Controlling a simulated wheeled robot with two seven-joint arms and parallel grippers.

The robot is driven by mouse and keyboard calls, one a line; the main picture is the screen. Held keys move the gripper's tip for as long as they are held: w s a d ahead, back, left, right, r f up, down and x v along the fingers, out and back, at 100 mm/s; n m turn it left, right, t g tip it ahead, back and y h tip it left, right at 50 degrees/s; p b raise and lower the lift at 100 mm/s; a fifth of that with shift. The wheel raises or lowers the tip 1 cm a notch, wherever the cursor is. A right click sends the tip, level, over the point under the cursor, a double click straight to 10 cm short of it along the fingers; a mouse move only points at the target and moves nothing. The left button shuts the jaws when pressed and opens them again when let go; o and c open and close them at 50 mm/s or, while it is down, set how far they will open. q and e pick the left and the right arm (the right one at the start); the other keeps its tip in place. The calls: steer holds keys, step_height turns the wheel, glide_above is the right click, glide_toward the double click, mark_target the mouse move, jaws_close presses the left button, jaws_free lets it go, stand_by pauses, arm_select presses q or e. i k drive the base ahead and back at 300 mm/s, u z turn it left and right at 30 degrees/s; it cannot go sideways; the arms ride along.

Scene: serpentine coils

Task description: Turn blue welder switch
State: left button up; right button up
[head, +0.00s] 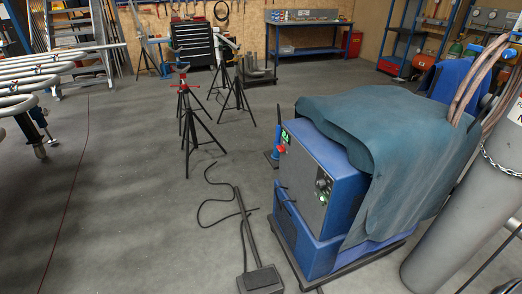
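A blue welder (309,234) stands on the floor right of centre. Its dark front panel (306,180) faces left and carries a lit green display (285,136) near the top and a round knob (321,184) lower down with a small green light beside it. I cannot tell which of these small parts is the switch. A teal cloth (370,135) is draped over the welder's top and right side and hides them. Neither of my grippers is in view.
A grey gas cylinder (452,225) with a chain stands close at the welder's right. A foot pedal (260,279) and black cables lie on the floor at its left. Tripod stands (187,115) stand further back. The floor at left centre is mostly clear.

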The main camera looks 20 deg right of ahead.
mark_target(282, 148)
steer(key=i, duration=1.15)
steer(key=z, duration=1.95)
